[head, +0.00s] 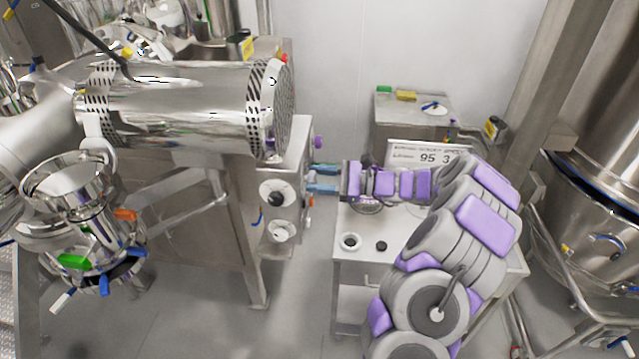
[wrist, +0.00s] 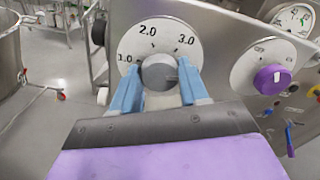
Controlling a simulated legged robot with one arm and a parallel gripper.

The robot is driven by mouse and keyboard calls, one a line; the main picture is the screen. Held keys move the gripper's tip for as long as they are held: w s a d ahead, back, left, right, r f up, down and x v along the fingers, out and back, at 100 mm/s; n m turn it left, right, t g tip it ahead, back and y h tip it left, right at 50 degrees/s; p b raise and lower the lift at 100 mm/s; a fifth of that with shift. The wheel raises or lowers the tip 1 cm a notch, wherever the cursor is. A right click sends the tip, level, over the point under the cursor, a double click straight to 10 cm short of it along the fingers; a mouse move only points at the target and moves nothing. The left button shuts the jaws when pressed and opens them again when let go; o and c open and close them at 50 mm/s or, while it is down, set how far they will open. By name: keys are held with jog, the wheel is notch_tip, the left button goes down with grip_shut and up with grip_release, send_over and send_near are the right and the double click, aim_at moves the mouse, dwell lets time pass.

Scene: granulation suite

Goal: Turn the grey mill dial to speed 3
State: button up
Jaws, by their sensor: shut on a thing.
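The grey mill dial (wrist: 160,72) sits on a round white scale plate (wrist: 146,36) in the wrist view. The plate reads 1.0 at the left, 2.0 at the top and 3.0 at the upper right. My gripper (wrist: 159,78) is shut on the dial, one blue finger on each side. I cannot clearly tell where the dial's pointer stands; the fingers hide its lower part. In the head view my gripper (head: 311,180) reaches left to the side of a steel control cabinet (head: 290,150). The dial's face is turned away there.
A purple knob (wrist: 272,80) on its own white plate is close to the right of the dial, with a gauge (wrist: 294,18) above it. In the head view, a steel table (head: 350,266) stands below my arm. A large steel drum (head: 190,105) lies at the left.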

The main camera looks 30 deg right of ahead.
jog(key=n+b, duration=0.7)
jog(key=n, duration=0.1)
jog(key=shift+f+n+b, duration=0.1)
jog(key=shift+n+b, duration=0.2)
jog(key=shift+b, duration=0.05)
dwell(0.4)
jog(key=o, duration=1.1)
jog(key=shift+c, duration=0.2)
jog(key=shift+d, duration=0.1)
jog(key=p+v, duration=0.2)
jog(key=v, duration=1.5)
jog(key=shift+d, duration=0.1)
